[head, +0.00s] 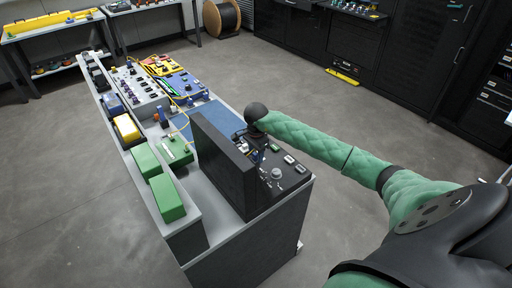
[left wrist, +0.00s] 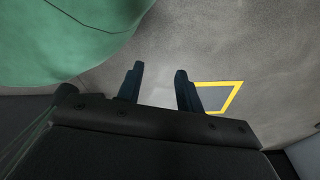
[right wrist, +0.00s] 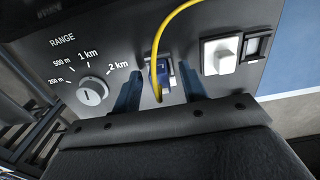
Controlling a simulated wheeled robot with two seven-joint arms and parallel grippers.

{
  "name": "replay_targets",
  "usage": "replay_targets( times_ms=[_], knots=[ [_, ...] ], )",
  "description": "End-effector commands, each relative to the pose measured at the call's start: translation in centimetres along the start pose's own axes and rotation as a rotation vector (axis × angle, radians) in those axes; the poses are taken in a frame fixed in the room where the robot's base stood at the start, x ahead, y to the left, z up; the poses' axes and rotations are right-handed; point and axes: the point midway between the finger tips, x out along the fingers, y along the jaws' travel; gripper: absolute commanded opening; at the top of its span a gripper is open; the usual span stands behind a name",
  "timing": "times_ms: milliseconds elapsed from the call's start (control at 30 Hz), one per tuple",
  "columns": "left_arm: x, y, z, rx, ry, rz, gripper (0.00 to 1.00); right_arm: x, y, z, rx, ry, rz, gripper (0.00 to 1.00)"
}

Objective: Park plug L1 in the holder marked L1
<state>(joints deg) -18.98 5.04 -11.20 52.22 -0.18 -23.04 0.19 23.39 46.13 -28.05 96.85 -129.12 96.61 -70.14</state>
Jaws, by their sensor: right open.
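A plug with a blue body (right wrist: 164,70) and a yellow cable (right wrist: 157,42) sits at a port on a black panel in the right wrist view. I cannot read any L1 mark on it. My right gripper (right wrist: 160,80) is open, with one finger on each side of the plug; I cannot tell whether they touch it. In the head view the right gripper is at the black console (head: 280,178), mostly hidden by its own wrist. My left gripper (left wrist: 157,84) is open and empty above the floor. I cannot make out the holder marked L1.
The panel has a RANGE knob (right wrist: 93,91) and a white switch (right wrist: 220,54) close to the right finger. The console's tall black screen (head: 222,160) stands beside the gripper. Green boxes (head: 167,198), a yellow box (head: 127,129) and a blue mat (head: 196,118) are on the bench.

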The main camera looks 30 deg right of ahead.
Motion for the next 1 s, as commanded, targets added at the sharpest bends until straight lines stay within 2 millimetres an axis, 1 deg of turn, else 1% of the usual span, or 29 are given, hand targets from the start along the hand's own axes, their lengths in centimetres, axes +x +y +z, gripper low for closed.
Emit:
replay_targets(
  times_ms=[167, 367, 400, 467, 700, 900, 1000],
  knots=[
    [-1.2, 0.0, -2.5, -0.001, 0.016, 0.000, 0.36, 0.0, 0.0, 0.0, 0.000, 0.000, 0.000, 0.43],
    [-3.2, 0.0, -6.0, -0.002, 0.035, -0.001, 0.36, 0.0, 0.0, 0.0, 0.000, 0.000, 0.000, 0.43],
    [-3.3, 0.1, -6.3, -0.004, 0.034, 0.001, 0.36, -0.2, -0.1, -0.1, 0.000, 0.001, -0.003, 0.43],
    [-3.6, 0.4, -6.9, -0.006, 0.030, 0.004, 0.36, -1.1, -0.1, -0.2, 0.000, 0.003, -0.003, 0.43],
    [-5.8, 1.3, -9.1, -0.016, 0.012, 0.015, 0.36, -4.4, -0.1, -0.1, -0.001, 0.002, -0.003, 0.43],
    [-7.6, 1.8, -10.3, -0.022, 0.000, 0.023, 0.36, -6.6, -0.1, 0.0, -0.001, 0.001, -0.002, 0.43],
    [-8.2, 1.9, -10.7, -0.024, -0.004, 0.025, 0.36, -7.2, 0.0, 0.0, -0.001, 0.000, -0.001, 0.43]
  ],
)
